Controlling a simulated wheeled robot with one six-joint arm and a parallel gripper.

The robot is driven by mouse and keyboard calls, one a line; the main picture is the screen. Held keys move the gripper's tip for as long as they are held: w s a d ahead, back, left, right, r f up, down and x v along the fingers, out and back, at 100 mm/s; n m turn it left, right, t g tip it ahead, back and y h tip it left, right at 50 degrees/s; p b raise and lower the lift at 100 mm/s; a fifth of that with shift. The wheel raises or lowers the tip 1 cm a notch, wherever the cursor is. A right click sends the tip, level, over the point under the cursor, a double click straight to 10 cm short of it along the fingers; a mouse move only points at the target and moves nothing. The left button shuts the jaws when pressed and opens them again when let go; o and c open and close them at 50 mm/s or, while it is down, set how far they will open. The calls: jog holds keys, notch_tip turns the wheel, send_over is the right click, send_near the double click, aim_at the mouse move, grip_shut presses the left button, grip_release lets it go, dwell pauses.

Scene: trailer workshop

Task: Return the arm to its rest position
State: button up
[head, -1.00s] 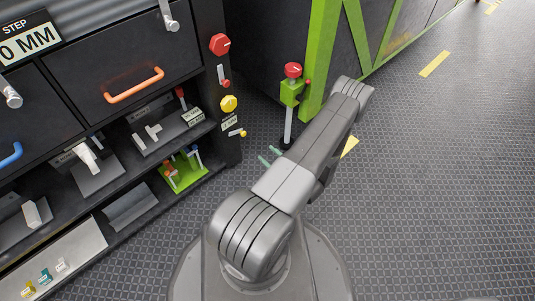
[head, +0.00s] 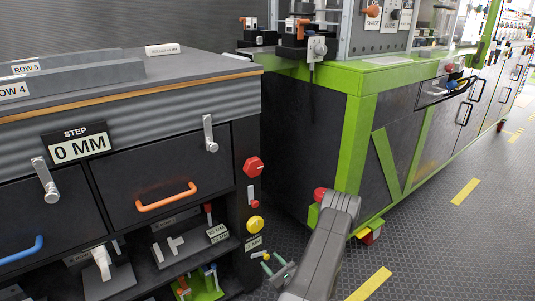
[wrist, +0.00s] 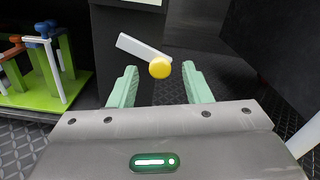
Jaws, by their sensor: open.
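My grey arm (head: 325,250) shows at the bottom of the head view, bent over beside the dark cabinet. My gripper (head: 272,263) is at its left, with two thin teal fingers pointing at the cabinet's post. In the wrist view the fingers of my gripper (wrist: 160,85) stand apart with nothing held between them. A small yellow knob with a white lever (wrist: 160,67) shows between and beyond the fingertips. I cannot tell how far it is from them.
A green-framed bench (head: 355,140) stands beyond my arm. A green rack (wrist: 45,75) is at left in the wrist view. Floor (head: 450,240) at right is clear.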

jog(key=shift+x, duration=1)
jog(key=shift+s, duration=0.1)
